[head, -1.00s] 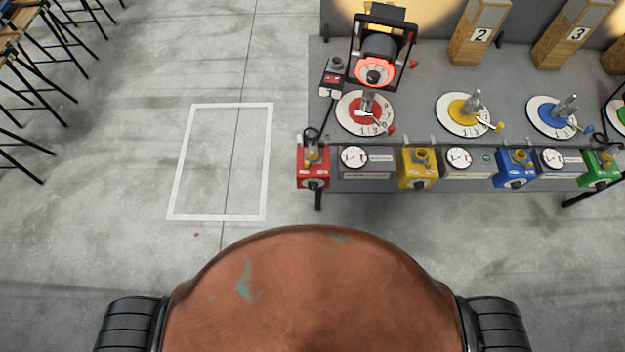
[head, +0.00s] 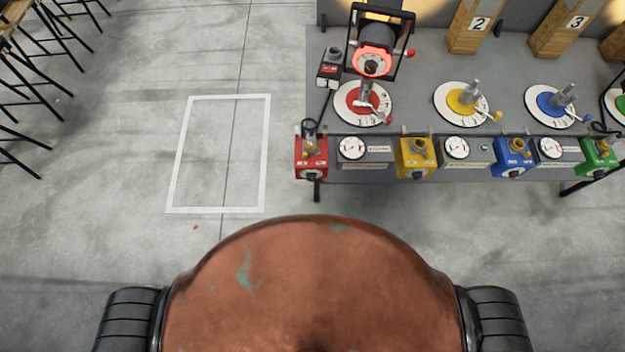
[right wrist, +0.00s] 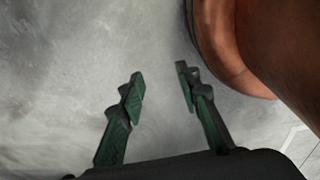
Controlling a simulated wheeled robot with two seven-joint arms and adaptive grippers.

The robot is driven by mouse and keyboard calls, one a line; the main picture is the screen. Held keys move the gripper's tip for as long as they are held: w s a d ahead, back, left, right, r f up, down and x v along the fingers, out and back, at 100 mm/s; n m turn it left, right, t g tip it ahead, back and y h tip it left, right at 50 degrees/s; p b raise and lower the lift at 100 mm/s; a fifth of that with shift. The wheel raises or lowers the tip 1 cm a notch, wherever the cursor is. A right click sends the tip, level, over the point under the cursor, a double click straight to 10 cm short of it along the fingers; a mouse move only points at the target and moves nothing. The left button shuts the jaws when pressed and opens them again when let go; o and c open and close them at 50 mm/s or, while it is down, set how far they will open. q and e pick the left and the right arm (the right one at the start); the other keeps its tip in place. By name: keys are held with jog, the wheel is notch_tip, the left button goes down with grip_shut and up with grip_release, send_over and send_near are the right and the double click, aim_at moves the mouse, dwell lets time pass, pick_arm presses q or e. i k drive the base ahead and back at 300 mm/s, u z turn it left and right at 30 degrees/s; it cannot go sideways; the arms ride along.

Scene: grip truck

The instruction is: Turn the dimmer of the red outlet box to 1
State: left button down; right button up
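The red outlet box (head: 311,157) hangs at the front left edge of the grey table in the head view. A round dimmer knob (head: 311,174) shows low on its front; its setting is too small to read. A plug with a black cable sits on top of the box. In the right wrist view my right gripper (right wrist: 160,88) has its two green fingers apart, with bare floor between them. It is beside my own orange body, away from the box. My left gripper is not in view.
The grey table (head: 420,75) carries a lit red-rimmed lamp (head: 372,62) above a red dial (head: 363,103), plus yellow and blue dials. Yellow (head: 416,158), blue (head: 513,158) and green (head: 597,158) boxes line its front edge. Floor before the table is clear; stools (head: 30,80) stand far left.

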aim_at(311, 176)
jog(key=z, duration=2.9)
jog(key=k, duration=0.55)
jog(key=u, duration=2.3)
